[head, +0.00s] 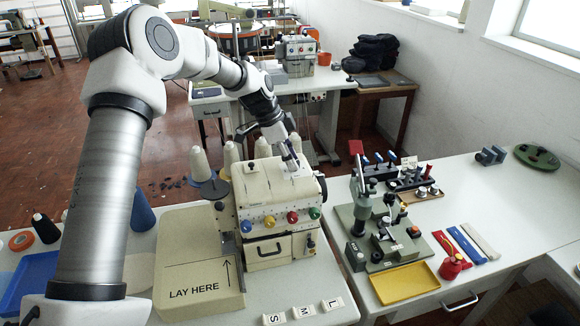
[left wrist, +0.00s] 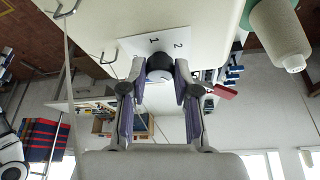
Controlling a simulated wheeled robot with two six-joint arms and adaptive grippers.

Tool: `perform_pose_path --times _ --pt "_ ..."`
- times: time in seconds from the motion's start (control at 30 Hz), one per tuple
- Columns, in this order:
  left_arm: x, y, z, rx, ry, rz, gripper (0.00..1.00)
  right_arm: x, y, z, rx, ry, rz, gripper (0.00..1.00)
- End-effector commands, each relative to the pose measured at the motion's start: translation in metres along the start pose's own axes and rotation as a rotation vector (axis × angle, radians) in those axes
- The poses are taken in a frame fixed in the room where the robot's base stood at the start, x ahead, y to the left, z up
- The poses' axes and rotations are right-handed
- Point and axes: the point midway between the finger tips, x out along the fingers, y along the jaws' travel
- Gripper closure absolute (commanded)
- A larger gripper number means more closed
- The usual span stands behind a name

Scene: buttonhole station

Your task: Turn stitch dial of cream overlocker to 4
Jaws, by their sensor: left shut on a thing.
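The cream overlocker (head: 270,190) stands on the table in the middle of the head view, with several coloured knobs on its front. My left arm reaches over it from the left, and my left gripper (head: 290,158) is at the top right of the machine. In the left wrist view, my left gripper (left wrist: 157,95) is shut on the dark, round stitch dial (left wrist: 160,66), one finger on each side. A white plate (left wrist: 180,46) behind the dial shows the numbers 1 and 2. Other numbers and the dial's pointer cannot be made out. My right gripper is not in view.
Thread cones (head: 199,163) stand behind and left of the machine. A "LAY HERE" board (head: 200,270) lies left of it. To the right are a green-based press (head: 385,245), a yellow tray (head: 405,283) and small tools. The right table's far end has free room.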

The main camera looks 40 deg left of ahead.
Motion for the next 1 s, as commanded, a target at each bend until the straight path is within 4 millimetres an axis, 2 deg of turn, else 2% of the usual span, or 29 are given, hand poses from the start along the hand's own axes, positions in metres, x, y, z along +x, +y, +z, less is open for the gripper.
perform_pose_path --times 0.03,0.1,0.5,1.0 --pt "0.0059 0.0014 0.0023 0.035 -0.003 0.024 1.00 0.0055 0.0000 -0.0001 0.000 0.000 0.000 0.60" --pt "0.0052 0.0010 0.0019 0.097 -0.004 0.049 1.00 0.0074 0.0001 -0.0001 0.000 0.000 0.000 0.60" --pt "0.0041 -0.0004 0.0010 0.382 -0.003 0.172 1.00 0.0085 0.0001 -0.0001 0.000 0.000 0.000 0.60" --pt "0.0045 -0.0007 0.0006 0.493 -0.002 0.219 1.00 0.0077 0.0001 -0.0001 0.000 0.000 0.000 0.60"
